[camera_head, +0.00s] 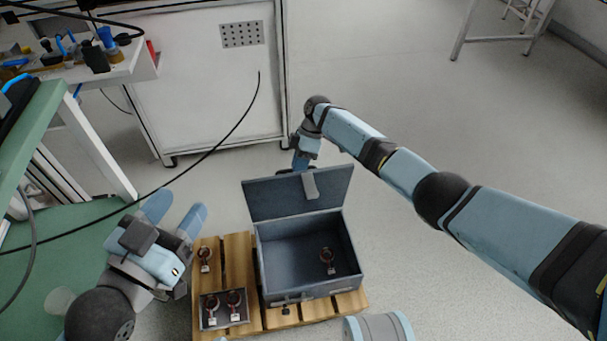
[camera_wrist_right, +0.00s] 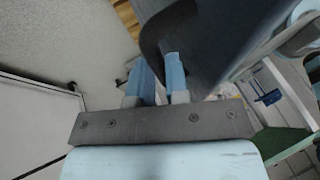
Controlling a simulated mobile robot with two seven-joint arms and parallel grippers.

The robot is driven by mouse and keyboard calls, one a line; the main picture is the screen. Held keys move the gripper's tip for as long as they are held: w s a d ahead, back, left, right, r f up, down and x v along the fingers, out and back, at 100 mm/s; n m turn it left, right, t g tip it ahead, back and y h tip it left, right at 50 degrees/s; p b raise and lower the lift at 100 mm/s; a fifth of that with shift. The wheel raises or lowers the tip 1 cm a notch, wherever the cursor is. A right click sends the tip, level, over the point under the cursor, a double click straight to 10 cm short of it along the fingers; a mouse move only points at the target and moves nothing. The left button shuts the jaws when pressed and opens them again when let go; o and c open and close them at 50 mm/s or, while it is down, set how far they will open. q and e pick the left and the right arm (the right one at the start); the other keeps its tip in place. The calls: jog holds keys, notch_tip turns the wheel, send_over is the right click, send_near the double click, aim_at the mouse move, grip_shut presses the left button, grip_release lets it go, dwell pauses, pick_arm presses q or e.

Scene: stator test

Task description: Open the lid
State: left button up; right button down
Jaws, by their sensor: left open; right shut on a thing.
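The dark grey-blue box (camera_head: 283,291) sits on a wooden pallet, and its inside is visible. Its lid (camera_head: 270,199) stands raised at the back edge, with a lighter grey clasp-like piece (camera_head: 310,185) on it. My right gripper (camera_head: 298,168) is behind the lid, its fingertips mostly hidden in the head view. In the right wrist view, the two blue fingers (camera_wrist_right: 163,68) are close together at the dark lid (camera_wrist_right: 215,35), shut on it; the exact contact is unclear. My left gripper (camera_head: 180,211) is open and empty, left of the box and apart from it.
A small ringed part (camera_head: 327,258) lies inside the box. Another (camera_head: 205,257) sits on the pallet (camera_head: 240,252), near a small tray (camera_head: 244,319) holding two more. A green table (camera_head: 42,118) is at left, a white cabinet (camera_head: 200,85) behind.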

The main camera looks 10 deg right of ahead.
pick_arm(q)
jog(key=shift+w+a+r+m+h+b, duration=0.25)
jog(key=shift+w+m+h+b, duration=0.15)
jog(key=shift+m+b, duration=0.3)
pick_arm(e)
jog(key=shift+w+f+g, duration=0.6)
jog(key=shift+w+f, duration=0.05)
jog(key=shift+f, duration=0.05)
pick_arm(q)
jog(key=shift+s+f, duration=0.1)
pick_arm(e)
jog(key=c, duration=1.3)
grip_release()
jog(key=shift+o, duration=0.9)
jog(key=shift+w+f, duration=0.1)
jog(key=shift+w, duration=0.05)
pick_arm(q)
jog(key=shift+d+f+n+y+p, duration=0.15)
jog(key=shift+n+y+p, duration=0.15)
jog(key=shift+p, duration=0.25)
pick_arm(e)
jog(key=v, duration=1.4)
